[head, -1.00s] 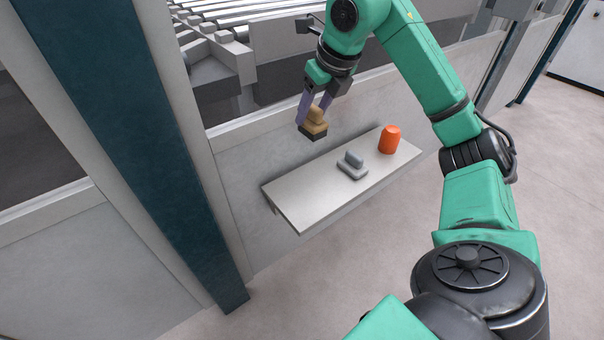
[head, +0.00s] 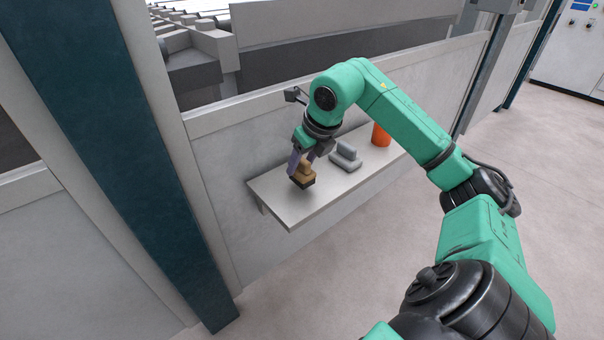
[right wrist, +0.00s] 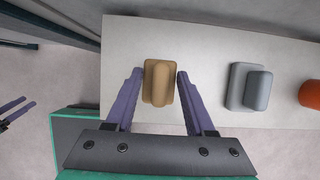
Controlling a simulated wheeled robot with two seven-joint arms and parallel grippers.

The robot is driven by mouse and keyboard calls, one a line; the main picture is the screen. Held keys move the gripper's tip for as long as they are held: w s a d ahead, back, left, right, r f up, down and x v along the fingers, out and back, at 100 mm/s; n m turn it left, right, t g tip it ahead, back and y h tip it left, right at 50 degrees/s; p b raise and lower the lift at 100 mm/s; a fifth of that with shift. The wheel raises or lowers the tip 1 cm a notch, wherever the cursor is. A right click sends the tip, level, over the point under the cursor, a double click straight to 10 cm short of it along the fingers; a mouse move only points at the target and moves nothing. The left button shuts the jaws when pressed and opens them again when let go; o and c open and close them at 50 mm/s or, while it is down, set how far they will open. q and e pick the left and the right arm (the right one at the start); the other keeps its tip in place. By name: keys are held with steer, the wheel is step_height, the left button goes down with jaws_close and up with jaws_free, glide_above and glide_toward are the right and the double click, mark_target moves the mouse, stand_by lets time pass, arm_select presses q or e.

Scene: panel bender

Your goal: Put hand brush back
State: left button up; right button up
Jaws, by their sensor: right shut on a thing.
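The hand brush (head: 303,174) has a tan wooden body with dark bristles below. My right gripper (head: 302,166) is shut on it, with a purple finger on each side. In the right wrist view the brush (right wrist: 158,83) is between the fingertips (right wrist: 160,76). It is over the left part of the pale shelf (head: 290,210); I cannot tell whether its bristles touch the surface. My left gripper (right wrist: 26,102) shows only at the left edge of the right wrist view, its two fingers apart and empty, away from the shelf.
A grey stepped block (head: 345,157) stands on the shelf just right of the brush. An orange cup (head: 381,135) stands farther right. The panel wall (head: 215,160) rises behind the shelf, and a dark teal post (head: 125,130) is to the left. The shelf's left end is bare.

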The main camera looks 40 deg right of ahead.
steer(key=shift+f, duration=1.05)
steer(key=shift+c, duration=0.6)
steer(key=o, duration=1.3)
arm_select(q)
steer(key=shift+w+d+f+t+h, duration=0.2)
steer(key=shift+w+d+f+t, duration=0.1)
steer(key=shift+d, duration=0.2)
steer(key=shift+w+d+f+t+h, duration=0.2)
steer(key=shift+d+f+t, duration=0.1)
steer(key=shift+d, duration=0.2)
arm_select(e)
steer(key=shift+r, duration=0.2)
arm_select(q)
steer(key=s+a+r+g+y+p, duration=0.1)
steer(key=s+a+r+g+y, duration=0.1)
steer(key=a+r, duration=0.1)
steer(key=shift+s+a+r+g+p, duration=0.15)
steer(key=shift+s+a+g+p, duration=0.2)
steer(key=shift+a, duration=0.55)
arm_select(e)
steer(key=v, duration=1.2)
